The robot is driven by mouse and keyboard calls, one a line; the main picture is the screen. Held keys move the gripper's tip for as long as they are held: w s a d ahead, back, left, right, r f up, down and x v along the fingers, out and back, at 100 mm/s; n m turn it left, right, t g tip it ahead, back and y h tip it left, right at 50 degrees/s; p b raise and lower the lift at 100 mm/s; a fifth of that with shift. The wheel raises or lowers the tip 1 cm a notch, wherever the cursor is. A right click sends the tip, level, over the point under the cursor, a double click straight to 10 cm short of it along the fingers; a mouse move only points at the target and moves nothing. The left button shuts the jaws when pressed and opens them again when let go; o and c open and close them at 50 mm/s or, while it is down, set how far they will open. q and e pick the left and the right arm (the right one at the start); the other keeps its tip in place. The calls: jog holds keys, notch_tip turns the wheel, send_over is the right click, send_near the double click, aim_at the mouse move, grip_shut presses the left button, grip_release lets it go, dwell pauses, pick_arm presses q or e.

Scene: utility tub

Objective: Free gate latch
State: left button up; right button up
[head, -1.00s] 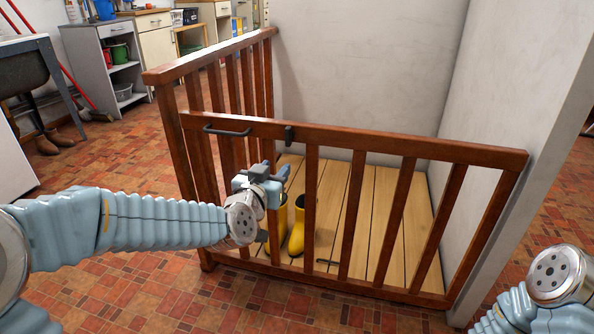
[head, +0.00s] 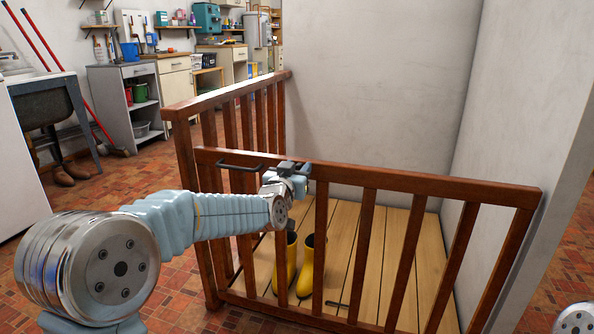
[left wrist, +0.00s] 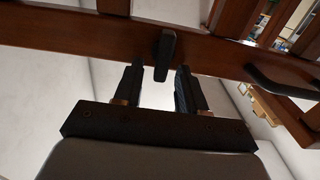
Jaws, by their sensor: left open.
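The brown wooden gate (head: 420,186) stands across the front of the pen. Its small dark latch shows in the left wrist view (left wrist: 166,50) as an upright bar on the top rail; in the head view my gripper covers most or all of it. My left gripper (head: 297,168) is at the top rail, open and empty. In the left wrist view its two fingertips (left wrist: 160,68) lie either side of the latch's lower end. I cannot tell whether they touch it. My right gripper is out of view.
A black handle (head: 240,166) is on the gate's top rail, left of my gripper. Yellow boots (head: 312,264) stand on the slatted floor (head: 372,250) behind the gate. A side fence (head: 228,95) and pale walls (head: 380,90) bound the pen. Tiled floor lies in front.

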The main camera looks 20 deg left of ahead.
pick_arm(q)
jog(key=shift+w, duration=0.1)
grip_shut()
dwell(0.4)
jog(key=shift+d+f+m+p, duration=0.35)
jog(key=shift+m+p, duration=0.45)
jog(key=shift+m, duration=2.2)
jog(key=shift+d+f+m+p, duration=0.3)
jog(key=shift+m+p, duration=0.55)
jog(key=shift+m, duration=2.15)
jog(key=shift+d+f+m+p, duration=0.35)
jog(key=shift+m+p, duration=0.45)
jog(key=shift+m, duration=2.2)
